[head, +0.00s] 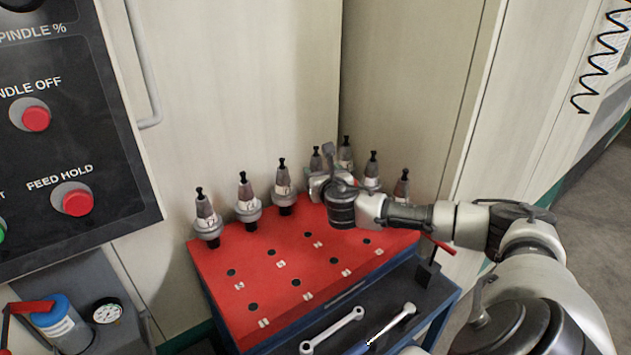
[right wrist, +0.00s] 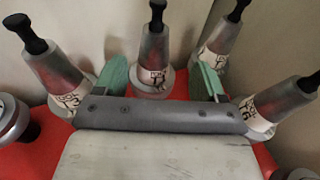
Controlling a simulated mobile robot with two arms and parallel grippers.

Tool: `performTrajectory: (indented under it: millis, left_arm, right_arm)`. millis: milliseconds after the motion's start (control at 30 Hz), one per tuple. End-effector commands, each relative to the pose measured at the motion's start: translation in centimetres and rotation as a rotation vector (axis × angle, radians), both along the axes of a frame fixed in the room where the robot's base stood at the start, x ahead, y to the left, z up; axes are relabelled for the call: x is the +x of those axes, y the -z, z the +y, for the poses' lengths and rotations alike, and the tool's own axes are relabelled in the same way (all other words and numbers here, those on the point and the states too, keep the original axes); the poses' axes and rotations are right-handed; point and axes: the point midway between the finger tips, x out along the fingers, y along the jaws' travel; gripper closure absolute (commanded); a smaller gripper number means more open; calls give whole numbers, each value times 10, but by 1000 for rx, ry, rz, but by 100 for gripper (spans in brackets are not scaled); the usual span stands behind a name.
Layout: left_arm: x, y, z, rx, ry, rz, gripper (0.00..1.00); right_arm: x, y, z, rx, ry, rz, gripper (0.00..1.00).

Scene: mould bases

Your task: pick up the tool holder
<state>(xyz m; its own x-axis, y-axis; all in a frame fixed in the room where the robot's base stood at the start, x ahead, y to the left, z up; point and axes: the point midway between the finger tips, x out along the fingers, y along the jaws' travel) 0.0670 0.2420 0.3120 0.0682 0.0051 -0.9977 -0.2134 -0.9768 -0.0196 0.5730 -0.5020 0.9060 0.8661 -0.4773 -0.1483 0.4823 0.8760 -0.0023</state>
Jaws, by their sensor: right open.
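Several grey tool holders with black knobs on top and white labels stand upright along the back of a red rack (head: 215,268). My right gripper (head: 319,182) is at the middle of this row, in front of one tool holder (head: 316,158), whose lower part it hides. In the right wrist view the green fingers of my right gripper (right wrist: 158,78) are spread apart. A tool holder (right wrist: 154,50) stands upright in the gap, at or just beyond the fingertips; contact cannot be told. My left gripper is not in view.
Tool holders stand close on both sides, one at left (right wrist: 58,75) and one at right (right wrist: 285,102) in the right wrist view. Empty holes fill the rack's front. A wrench (head: 332,330) lies on the dark cart shelf below. Machine walls (head: 240,80) rise behind.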

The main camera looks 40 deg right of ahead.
Motion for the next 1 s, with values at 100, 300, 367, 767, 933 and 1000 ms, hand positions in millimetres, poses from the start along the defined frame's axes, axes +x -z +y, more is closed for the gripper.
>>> performTrajectory:
  millis: [100,300,367,767,933,1000]
  left_arm:
    - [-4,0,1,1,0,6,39]
    - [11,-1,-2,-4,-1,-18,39]
    - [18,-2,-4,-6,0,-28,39]
    - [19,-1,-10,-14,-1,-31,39]
    - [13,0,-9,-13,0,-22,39]
    - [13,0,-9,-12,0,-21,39]
  right_arm:
    - [6,1,-3,2,1,-1,29]
    - [31,-1,-9,5,2,-4,29]
    - [39,0,-12,4,2,-3,29]
    - [54,4,-22,1,0,0,29]
    - [54,4,-22,2,0,0,48]
    - [54,4,-22,2,0,0,58]
